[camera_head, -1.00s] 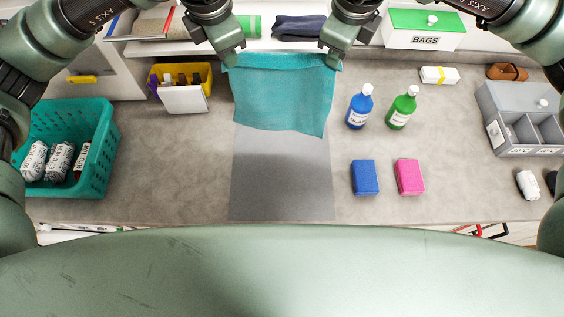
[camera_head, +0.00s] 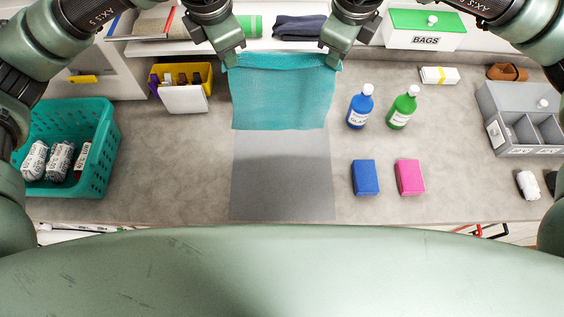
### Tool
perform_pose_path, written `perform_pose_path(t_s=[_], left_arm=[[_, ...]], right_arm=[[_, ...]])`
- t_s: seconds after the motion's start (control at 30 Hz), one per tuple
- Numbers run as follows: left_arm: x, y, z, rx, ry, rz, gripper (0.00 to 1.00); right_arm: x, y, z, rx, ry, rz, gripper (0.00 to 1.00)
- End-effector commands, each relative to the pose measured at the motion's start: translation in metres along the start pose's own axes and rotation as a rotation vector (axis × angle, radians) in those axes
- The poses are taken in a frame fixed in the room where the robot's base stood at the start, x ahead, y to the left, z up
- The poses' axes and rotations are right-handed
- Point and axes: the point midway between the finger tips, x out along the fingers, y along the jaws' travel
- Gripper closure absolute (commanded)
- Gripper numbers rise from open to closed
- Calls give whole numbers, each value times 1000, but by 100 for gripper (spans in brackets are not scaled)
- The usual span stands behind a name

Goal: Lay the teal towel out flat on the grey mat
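The teal towel (camera_head: 282,95) hangs spread between my two grippers, its top edge held at both upper corners. It covers the far part of the grey mat (camera_head: 281,178) from this view; the near part of the mat is bare. I cannot tell how much of the towel's lower edge touches the mat. My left gripper (camera_head: 232,62) is shut on the towel's upper left corner. My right gripper (camera_head: 332,62) is shut on its upper right corner. The fingertips are partly hidden by the gripper bodies and cloth.
A blue bottle (camera_head: 360,108) and a green bottle (camera_head: 402,108) stand right of the towel. Blue (camera_head: 365,177) and pink (camera_head: 409,177) blocks lie right of the mat. A teal basket (camera_head: 98,150) and a yellow bin (camera_head: 205,75) stand left. A shelf (camera_head: 265,45) runs behind.

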Motion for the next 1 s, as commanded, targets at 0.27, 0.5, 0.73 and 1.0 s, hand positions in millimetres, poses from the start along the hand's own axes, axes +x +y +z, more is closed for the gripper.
perform_pose_path(t_s=[0.27,0.5,0.73,1.0], left_arm=[[6,3,1,-6,-15,22,100],[28,22,10,-37,-98,142,100],[52,44,23,-73,-198,283,100],[79,71,37,-115,-312,444,100]], right_arm=[[6,-3,1,6,-15,-22,100],[29,-21,11,37,-99,-141,100],[52,-45,23,74,-199,-283,100],[79,-71,37,114,-312,-444,100]])
